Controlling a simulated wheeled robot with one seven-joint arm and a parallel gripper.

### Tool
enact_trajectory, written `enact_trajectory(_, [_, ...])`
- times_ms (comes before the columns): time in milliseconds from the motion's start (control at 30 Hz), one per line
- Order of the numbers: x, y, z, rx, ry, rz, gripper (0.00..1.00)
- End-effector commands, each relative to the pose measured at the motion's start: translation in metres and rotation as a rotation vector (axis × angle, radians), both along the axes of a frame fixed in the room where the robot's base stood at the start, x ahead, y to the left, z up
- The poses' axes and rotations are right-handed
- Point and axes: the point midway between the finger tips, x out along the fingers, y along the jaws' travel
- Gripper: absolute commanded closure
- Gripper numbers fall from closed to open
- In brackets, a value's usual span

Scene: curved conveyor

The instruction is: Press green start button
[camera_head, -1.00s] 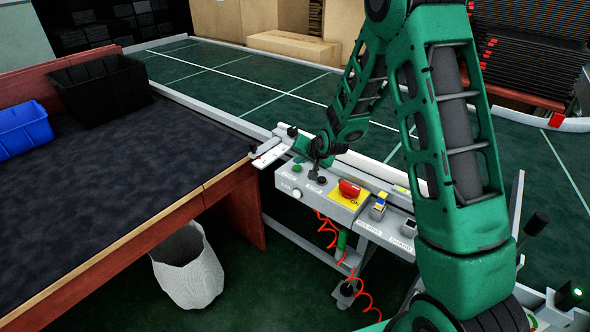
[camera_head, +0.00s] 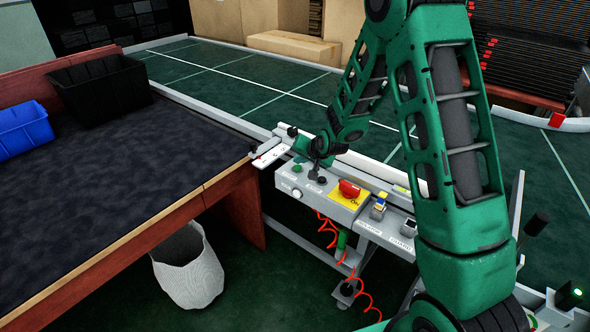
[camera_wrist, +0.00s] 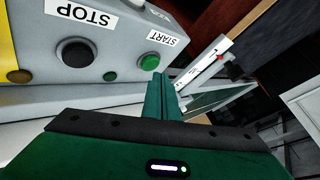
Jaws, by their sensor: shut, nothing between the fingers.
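The green start button (camera_head: 297,168) is a small round knob on the grey control box (camera_head: 345,212). In the wrist view the green button (camera_wrist: 149,62) sits beside the START label (camera_wrist: 161,38). My gripper (camera_head: 300,146) is just above and behind the button in the head view, partly hidden by my wrist. In the wrist view the fingertips of my gripper (camera_wrist: 160,76) are closed together with nothing between them. The tips appear close to the button's lower right side. I cannot tell whether they touch it.
The black STOP button (camera_wrist: 74,52) is left of the green one. A red switch on a yellow plate (camera_head: 348,200) is farther along the box. A dark-topped bench (camera_head: 110,185) stands left, and the green conveyor (camera_head: 260,90) runs behind.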

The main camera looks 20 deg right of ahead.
Motion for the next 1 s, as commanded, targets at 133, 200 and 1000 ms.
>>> enact_trajectory(133, [0.0000,-0.0001,-0.0006,0.000,0.000,0.000,1.00])
enact_trajectory(200, [0.0000,-0.0003,-0.0022,0.000,0.000,0.000,1.00])
enact_trajectory(1000, [0.0003,-0.0004,-0.0098,-0.001,0.001,-0.001,1.00])
